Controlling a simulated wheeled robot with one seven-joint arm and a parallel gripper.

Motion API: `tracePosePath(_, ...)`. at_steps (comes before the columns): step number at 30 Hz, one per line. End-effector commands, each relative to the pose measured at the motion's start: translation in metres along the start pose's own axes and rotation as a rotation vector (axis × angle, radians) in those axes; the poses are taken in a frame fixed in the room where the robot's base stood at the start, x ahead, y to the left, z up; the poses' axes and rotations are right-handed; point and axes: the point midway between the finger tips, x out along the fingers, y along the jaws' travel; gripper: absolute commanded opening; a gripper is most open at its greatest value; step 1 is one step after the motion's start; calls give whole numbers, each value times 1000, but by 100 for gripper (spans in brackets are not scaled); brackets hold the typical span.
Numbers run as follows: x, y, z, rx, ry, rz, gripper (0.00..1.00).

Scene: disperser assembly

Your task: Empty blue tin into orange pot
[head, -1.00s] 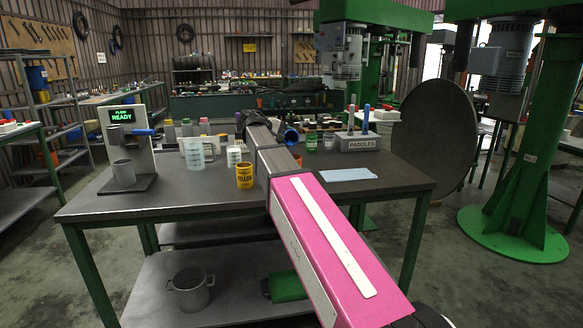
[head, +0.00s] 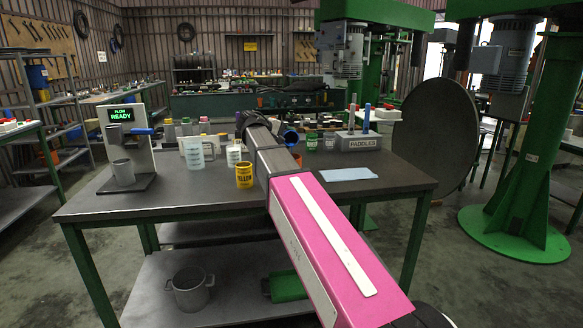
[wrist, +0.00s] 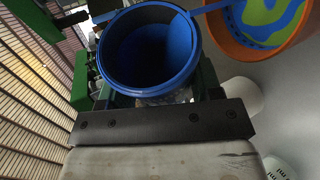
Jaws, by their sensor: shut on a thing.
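My gripper (wrist: 148,92) is shut on the blue tin (wrist: 112,66), with a finger on either side of it. The tin's mouth faces the wrist camera, and its inside is dark with blue along the right wall. A blue strip like a stream of paint runs from the tin's rim to the orange pot (wrist: 238,43). The pot holds swirled blue and yellow-green paint. In the head view the blue tin (head: 291,136) is tilted beyond my arm, above the orange pot (head: 297,158), which my arm mostly hides. The gripper's fingers are hidden there.
The yellow tin (head: 245,175) stands left of my arm. Clear jugs (head: 194,159) and the filling machine (head: 126,150) are farther left. Green tins (head: 312,141), the paddle rack (head: 360,141) and a blue cloth (head: 349,174) are at right. The table's front left is clear.

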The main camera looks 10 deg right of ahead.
Motion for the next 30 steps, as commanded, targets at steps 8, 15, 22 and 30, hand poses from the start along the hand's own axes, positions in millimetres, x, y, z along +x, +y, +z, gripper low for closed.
tracePosePath(8, -1, -2, 2, 13, 6, 7, 28)
tracePosePath(15, -2, -3, 3, 27, 12, 12, 28)
tracePosePath(22, -4, -4, 4, 38, 17, 17, 28)
tracePosePath(30, -4, -5, 5, 52, 23, 22, 28)
